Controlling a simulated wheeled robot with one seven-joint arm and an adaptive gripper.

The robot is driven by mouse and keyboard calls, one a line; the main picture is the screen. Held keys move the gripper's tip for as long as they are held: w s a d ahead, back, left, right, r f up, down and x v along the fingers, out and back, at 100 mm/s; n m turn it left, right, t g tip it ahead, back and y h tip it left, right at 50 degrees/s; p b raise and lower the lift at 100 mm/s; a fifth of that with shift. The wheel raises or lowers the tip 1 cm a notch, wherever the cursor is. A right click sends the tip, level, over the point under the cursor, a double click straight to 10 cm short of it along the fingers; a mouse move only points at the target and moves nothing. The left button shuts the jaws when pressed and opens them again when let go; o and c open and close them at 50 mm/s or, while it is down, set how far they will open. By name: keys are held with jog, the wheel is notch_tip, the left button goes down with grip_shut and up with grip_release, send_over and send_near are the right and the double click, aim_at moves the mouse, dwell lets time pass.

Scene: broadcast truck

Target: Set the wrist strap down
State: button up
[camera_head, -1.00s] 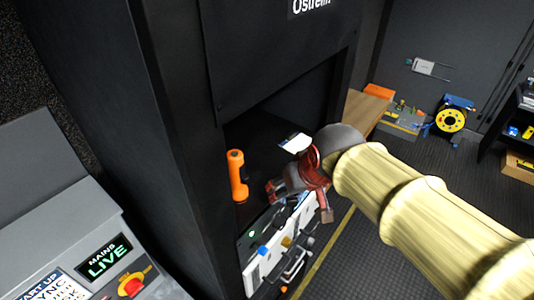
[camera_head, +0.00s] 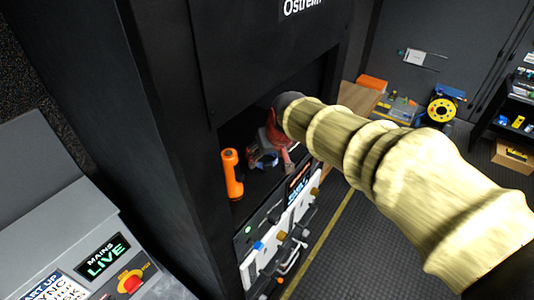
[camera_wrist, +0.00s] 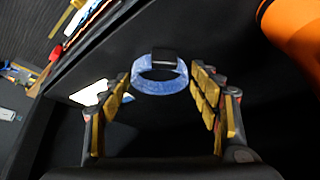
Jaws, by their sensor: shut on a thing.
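The wrist strap (camera_wrist: 160,82) is a blue speckled band with a black clasp. In the wrist view it sits between the fingertips of my gripper (camera_wrist: 160,90), which is shut on it. In the head view my gripper (camera_head: 268,158) is inside the dark rack opening, with the blue strap (camera_head: 264,160) low at its fingers. Whether the strap touches the shelf under it I cannot tell.
An orange torch-like object (camera_head: 232,174) stands just left of my gripper; it also shows large in the wrist view (camera_wrist: 296,32). Dark shelf shows around the gripper.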

jog(key=shift+s+r, duration=0.15)
jog(key=shift+s, duration=0.05)
jog(key=shift+w+f, duration=0.15)
jog(key=shift+f, duration=0.1)
jog(key=o, duration=1.1)
jog(key=shift+r, duration=0.1)
jog(key=shift+c, duration=0.2)
jog(key=shift+r, duration=0.3)
jog(key=b+v, duration=0.1)
jog(key=v, duration=1.1)
jog(key=shift+f, duration=0.2)
jog(key=s+d+f+m+h, duration=0.1)
jog(key=s+d+f, duration=0.3)
jog(key=s+d, duration=0.3)
jog(key=s+d+f+m, duration=0.2)
jog(key=s+d+f, duration=0.2)
jog(key=s+d, duration=0.4)
jog(key=s, duration=0.7)
jog(key=shift+f+m+h, duration=0.3)
jog(key=shift+f+h, duration=0.05)
jog(key=shift+h, duration=0.05)
